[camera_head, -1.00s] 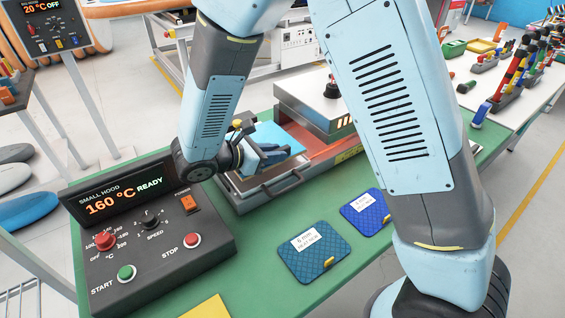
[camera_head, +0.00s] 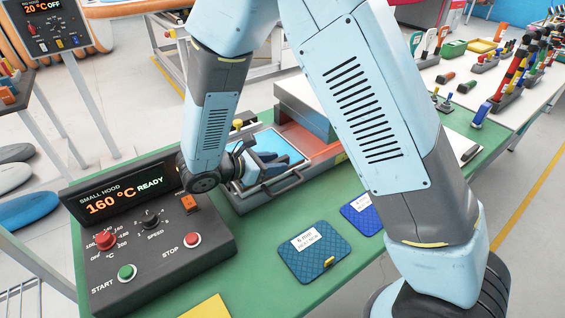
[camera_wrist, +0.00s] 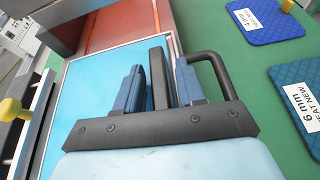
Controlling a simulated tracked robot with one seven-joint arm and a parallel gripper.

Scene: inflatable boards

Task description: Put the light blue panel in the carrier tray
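The light blue panel (camera_head: 285,143) lies flat, or nearly so, within the grey-rimmed carrier tray (camera_head: 272,193) in the head view. In the wrist view the panel (camera_wrist: 95,90) is a large blue surface beneath the fingers, with the pale tray rim along its left side. My gripper (camera_head: 278,163) is low over the tray's front part. In the wrist view its blue fingers (camera_wrist: 163,80) stand close together with a dark bar between them. Their tips overlap the panel, and I cannot tell whether they grip it. The tray's black handle (camera_wrist: 215,68) loops just right of the fingers.
The control box (camera_head: 150,225) reading 160 °C READY stands left of the tray. Two dark blue pads, 6 mm (camera_head: 312,252) and 4 mm (camera_head: 365,212), lie on the green table in front. A metal hood (camera_head: 305,105) stands behind the tray, partly hidden by my arm.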

